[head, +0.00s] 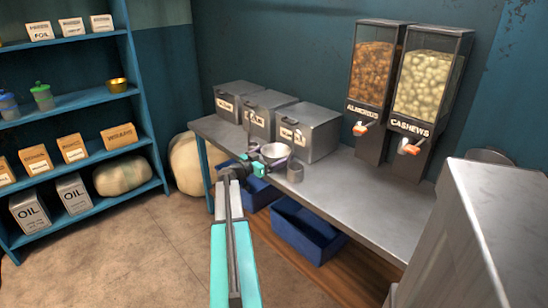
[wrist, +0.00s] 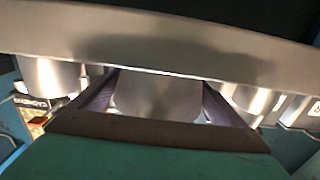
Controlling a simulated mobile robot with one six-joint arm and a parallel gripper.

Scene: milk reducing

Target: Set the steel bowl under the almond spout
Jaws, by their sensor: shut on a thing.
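The steel bowl (head: 275,151) shows in the head view at my gripper's end, by the near edge of the steel counter. My gripper (head: 268,162) is shut on the bowl, with its fingers partly hiding it. In the wrist view a shiny steel surface (wrist: 157,96) fills the space between my fingers; its full outline is cut off. I cannot tell whether the bowl touches the counter. The almond dispenser (head: 374,72) is on the back wall, filled with brown nuts. Its orange and white spout (head: 361,128) is to the right of the bowl, above the counter.
Several lidded steel bins (head: 311,133) line the counter's back left. The cashew dispenser (head: 425,80) hangs right of the almond one. The counter (head: 345,190) is bare below the spouts. A grey cabinet (head: 485,235) stands near right.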

